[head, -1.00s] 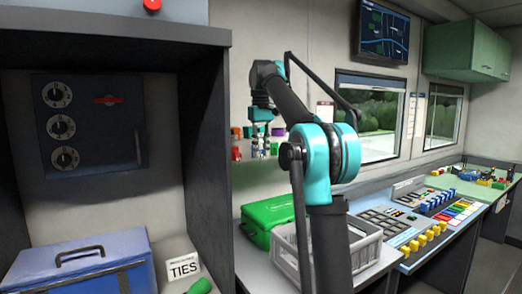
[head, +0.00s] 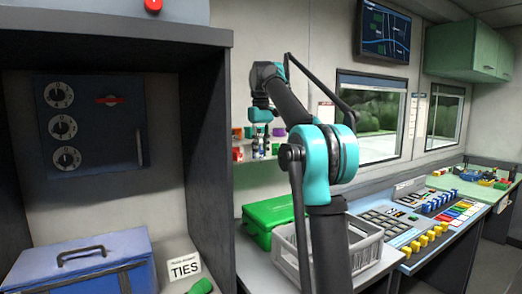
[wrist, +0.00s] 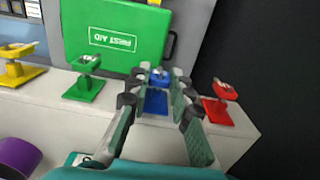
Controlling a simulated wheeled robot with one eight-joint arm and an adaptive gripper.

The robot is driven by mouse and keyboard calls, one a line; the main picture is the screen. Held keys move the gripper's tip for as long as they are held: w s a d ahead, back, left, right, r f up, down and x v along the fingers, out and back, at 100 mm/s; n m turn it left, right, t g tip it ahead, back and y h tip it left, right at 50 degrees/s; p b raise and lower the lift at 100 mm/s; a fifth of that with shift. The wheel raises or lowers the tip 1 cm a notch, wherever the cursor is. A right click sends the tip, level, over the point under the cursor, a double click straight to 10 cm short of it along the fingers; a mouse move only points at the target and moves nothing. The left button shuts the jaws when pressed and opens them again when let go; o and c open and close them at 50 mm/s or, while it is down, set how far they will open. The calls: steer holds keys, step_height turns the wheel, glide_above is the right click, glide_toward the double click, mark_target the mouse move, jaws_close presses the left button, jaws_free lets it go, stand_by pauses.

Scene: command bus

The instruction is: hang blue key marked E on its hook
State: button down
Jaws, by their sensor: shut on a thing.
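In the wrist view, my gripper (wrist: 157,110) has its two fingers closed around a blue piece (wrist: 156,101), which I take to be the blue key. Its mark cannot be read. A blue part with a pale top (wrist: 159,77) shows just beyond the fingertips, in line with the other coloured holders. I cannot tell key from hook there, or whether they touch. In the head view my gripper is by the wall rack, too small and partly hidden to read.
In the wrist view, a red holder (wrist: 219,102) stands close on the right, a green one (wrist: 85,78) and a yellow one (wrist: 16,66) on the left. A purple round piece (wrist: 18,157) is at lower left. The green first aid case (wrist: 115,38) lies beyond. A grey crate (head: 365,247) stands on the counter.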

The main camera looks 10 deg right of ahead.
steer(key=c, duration=1.3)
jaws_free()
steer(key=shift+s+d+r, duration=0.1)
steer(key=shift+s+r, duration=0.1)
steer(key=shift+r, duration=0.45)
steer(key=shift+s+d+r, duration=0.1)
steer(key=shift+s+r, duration=0.1)
steer(key=shift+r, duration=0.4)
steer(key=shift+s+d+r, duration=0.1)
steer(key=shift+s+r, duration=0.2)
steer(key=shift+r, duration=0.65)
steer(key=shift+s+d+r, duration=0.1)
steer(key=shift+s+r, duration=0.2)
steer(key=shift+r, duration=0.7)
steer(key=shift+s+d+r, duration=0.1)
steer(key=shift+s+r, duration=0.2)
steer(key=shift+r, duration=0.65)
